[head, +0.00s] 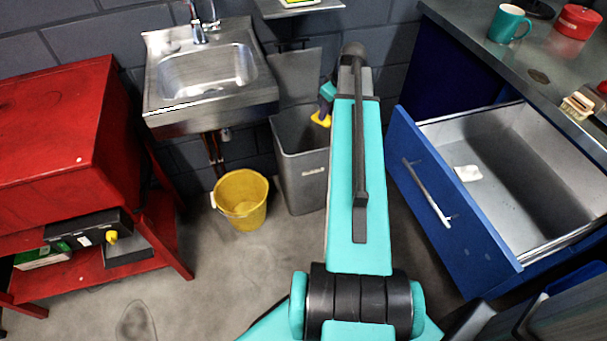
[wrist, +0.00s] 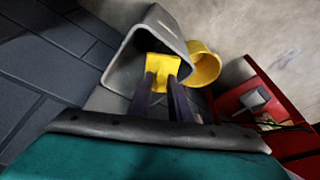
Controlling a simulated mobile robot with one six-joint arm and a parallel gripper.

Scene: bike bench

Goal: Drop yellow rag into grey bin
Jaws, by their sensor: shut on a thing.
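The yellow rag (wrist: 162,70) is held between the fingertips of my gripper (wrist: 163,82) in the wrist view. In the head view the rag (head: 321,119) shows as a small yellow patch beside my arm, at the mouth of the grey bin (head: 303,172). The grey bin also shows in the wrist view (wrist: 117,72), with its open mouth around the rag in the picture. I cannot tell whether the rag is above the rim or slightly inside. My arm hides the bin's right side in the head view.
A yellow bucket (head: 240,199) stands on the floor left of the bin. A steel sink (head: 208,80) is behind it, and a red cabinet (head: 60,150) is at the left. A blue drawer (head: 440,200) stands open at the right, with a white piece (head: 467,173) inside.

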